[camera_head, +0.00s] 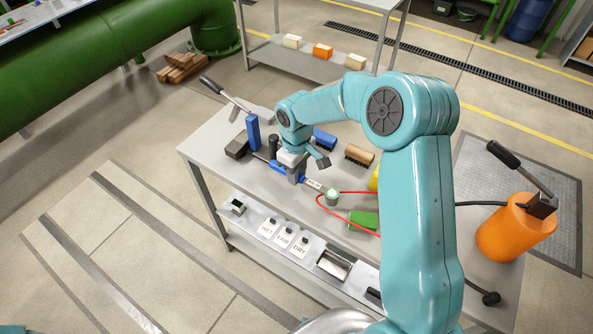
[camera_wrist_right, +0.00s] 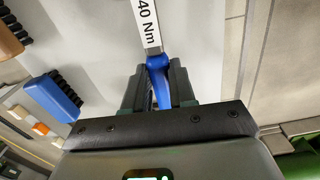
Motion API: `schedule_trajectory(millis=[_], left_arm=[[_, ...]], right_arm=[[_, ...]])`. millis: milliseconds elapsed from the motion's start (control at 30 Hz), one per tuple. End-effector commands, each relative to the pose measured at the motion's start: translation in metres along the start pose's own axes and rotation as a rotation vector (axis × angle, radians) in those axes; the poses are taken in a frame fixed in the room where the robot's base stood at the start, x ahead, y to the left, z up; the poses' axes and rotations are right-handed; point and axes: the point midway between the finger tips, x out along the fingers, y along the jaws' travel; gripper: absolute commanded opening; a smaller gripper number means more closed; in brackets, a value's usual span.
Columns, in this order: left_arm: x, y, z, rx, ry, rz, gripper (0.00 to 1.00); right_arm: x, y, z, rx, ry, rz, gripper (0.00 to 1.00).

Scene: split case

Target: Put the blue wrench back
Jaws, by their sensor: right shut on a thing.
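The blue wrench (camera_head: 279,168) lies over the grey workbench (camera_head: 215,140), with a white label strip (camera_head: 313,184) along its shaft. In the right wrist view the wrench (camera_wrist_right: 158,66) has a blue grip and its label reads "40 Nm". My right gripper (camera_head: 295,174) is shut on the blue grip; both its fingers also show in the wrist view (camera_wrist_right: 158,88). I cannot tell whether the wrench touches the bench top. A pale green round piece (camera_head: 333,196) is at the label end of the wrench. My left gripper is not in view.
A blue brush (camera_head: 324,139), a tan brush (camera_head: 359,154) and a green brush (camera_head: 364,220) lie on the bench. A blue upright block (camera_head: 253,132) stands at the left. A red cable (camera_head: 337,212) curves near the wrench. An orange cylinder (camera_head: 510,232) stands at right.

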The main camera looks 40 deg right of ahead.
Motion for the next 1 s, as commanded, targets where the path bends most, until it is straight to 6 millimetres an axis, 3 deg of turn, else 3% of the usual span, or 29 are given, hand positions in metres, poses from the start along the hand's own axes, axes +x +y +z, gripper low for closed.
schedule_trajectory(millis=[1000], left_arm=[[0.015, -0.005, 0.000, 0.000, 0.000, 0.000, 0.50]], right_arm=[[0.020, 0.000, 0.000, 0.000, 0.000, 0.000, 0.00]])
